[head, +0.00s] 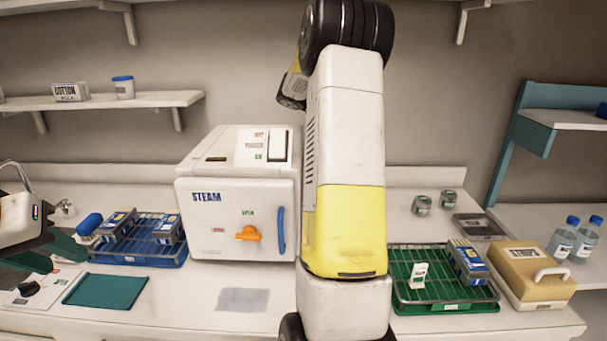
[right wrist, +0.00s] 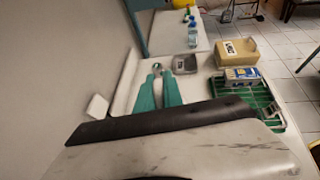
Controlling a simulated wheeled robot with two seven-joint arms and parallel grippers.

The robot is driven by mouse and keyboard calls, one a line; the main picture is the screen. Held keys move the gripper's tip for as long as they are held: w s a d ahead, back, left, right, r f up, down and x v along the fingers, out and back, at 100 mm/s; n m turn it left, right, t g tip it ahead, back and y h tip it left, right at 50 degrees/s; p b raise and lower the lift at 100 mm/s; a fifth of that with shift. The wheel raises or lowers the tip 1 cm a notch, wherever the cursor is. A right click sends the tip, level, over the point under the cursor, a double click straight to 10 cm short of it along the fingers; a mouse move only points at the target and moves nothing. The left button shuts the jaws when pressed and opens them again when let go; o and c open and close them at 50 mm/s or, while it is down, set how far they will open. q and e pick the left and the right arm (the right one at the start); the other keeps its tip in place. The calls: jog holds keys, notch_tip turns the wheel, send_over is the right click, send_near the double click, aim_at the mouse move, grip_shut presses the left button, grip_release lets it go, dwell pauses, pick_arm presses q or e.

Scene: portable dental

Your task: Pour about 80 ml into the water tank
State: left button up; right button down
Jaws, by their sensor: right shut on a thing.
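The white steam sterilizer (head: 236,218) stands at the middle back of the counter, its door shut, with an orange knob and blue handle. A dark slot (head: 215,158) is on its top; I cannot tell whether it is the water tank. Two clear blue-capped bottles (head: 563,238) stand at the far right; bottles also show in the right wrist view (right wrist: 193,35). My right arm hides the middle of the head view. My left gripper (head: 55,256) is open and empty at the left edge.
A blue rack (head: 150,262) with boxes is left of the sterilizer, behind a teal cloth (head: 105,290). A green rack (head: 410,306), beige case (head: 533,272), grey tray (head: 478,227) and two small jars (head: 422,205) are right. The front counter holds a grey patch (head: 243,300).

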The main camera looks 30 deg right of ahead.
jog(key=shift+w+a+h, duration=0.15)
jog(key=shift+a+h, duration=0.2)
jog(key=shift+h, duration=0.15)
dwell(0.4)
jog(key=d+y, duration=0.1)
jog(key=s+d+y, duration=0.1)
jog(key=shift+f+t+y, duration=0.3)
jog(key=shift+f, duration=0.05)
jog(key=shift+w+f+y, duration=0.1)
jog(key=shift+f+y, duration=0.15)
jog(key=shift+y, duration=0.15)
jog(key=shift+w, duration=0.1)
jog(key=shift+s+d+t+y, duration=0.25)
jog(key=shift+d+t+y, duration=0.3)
jog(key=shift+y, duration=0.65)
jog(key=shift+s+d+f+y, duration=0.1)
jog(key=shift+d+f+y, duration=0.35)
jog(key=shift+y, duration=0.15)
